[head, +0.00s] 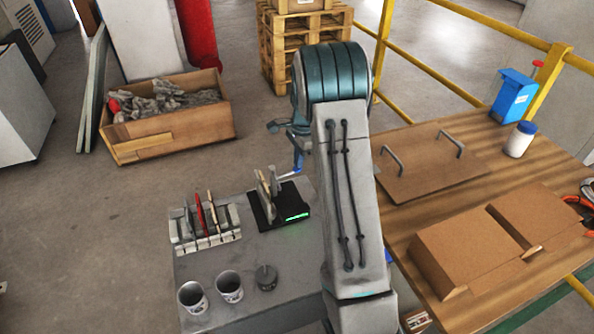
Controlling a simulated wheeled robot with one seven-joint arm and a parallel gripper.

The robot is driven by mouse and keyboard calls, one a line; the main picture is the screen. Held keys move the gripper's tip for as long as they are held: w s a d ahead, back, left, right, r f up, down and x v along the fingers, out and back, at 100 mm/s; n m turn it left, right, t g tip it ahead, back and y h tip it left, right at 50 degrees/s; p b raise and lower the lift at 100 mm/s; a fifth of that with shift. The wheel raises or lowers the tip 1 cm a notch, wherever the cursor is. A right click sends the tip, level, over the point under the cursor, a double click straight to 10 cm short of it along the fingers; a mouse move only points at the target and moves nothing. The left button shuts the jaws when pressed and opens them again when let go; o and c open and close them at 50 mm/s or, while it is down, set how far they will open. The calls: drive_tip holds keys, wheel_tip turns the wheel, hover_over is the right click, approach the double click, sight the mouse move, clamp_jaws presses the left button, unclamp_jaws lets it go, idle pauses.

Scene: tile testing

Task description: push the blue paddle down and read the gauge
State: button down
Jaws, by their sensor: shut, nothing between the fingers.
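The tester, a black block (270,222) with upright grey plates and a lit green readout (297,216), stands at the back of the grey table. The readout is too small to read. A thin blue strip (287,176), seemingly the blue paddle, sticks out to the right from the top of the plates. My gripper (297,160) shows as a small dark-blue shape left of my arm, at the strip's right end. It is shut and empty. I cannot tell whether it touches the strip. My arm hides part of this area.
A rack (205,237) with grey and red tiles stands left of the tester. Two cups (229,286) and a dark knob-like weight (265,278) are in front. The wooden bench (400,240) at right holds cardboard boxes (465,250), a handled board (430,165) and a blue container (514,96).

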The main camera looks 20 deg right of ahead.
wheel_tip(320, 180, down, 4)
drive_tip(key=shift+f+b, duration=0.15)
drive_tip(key=shift+b, duration=1.1)
drive_tip(key=shift+d+r, duration=0.1)
drive_tip(key=shift+r, duration=0.1)
drive_tip(key=d, duration=0.1)
drive_tip(key=d+r+p, duration=0.1)
drive_tip(key=shift+w+d, duration=0.15)
drive_tip(key=shift+d, duration=0.2)
wheel_tip(320, 180, up, 14)
drive_tip(key=d+p, duration=0.1)
drive_tip(key=shift+d+f, duration=0.15)
drive_tip(key=shift+d, duration=0.05)
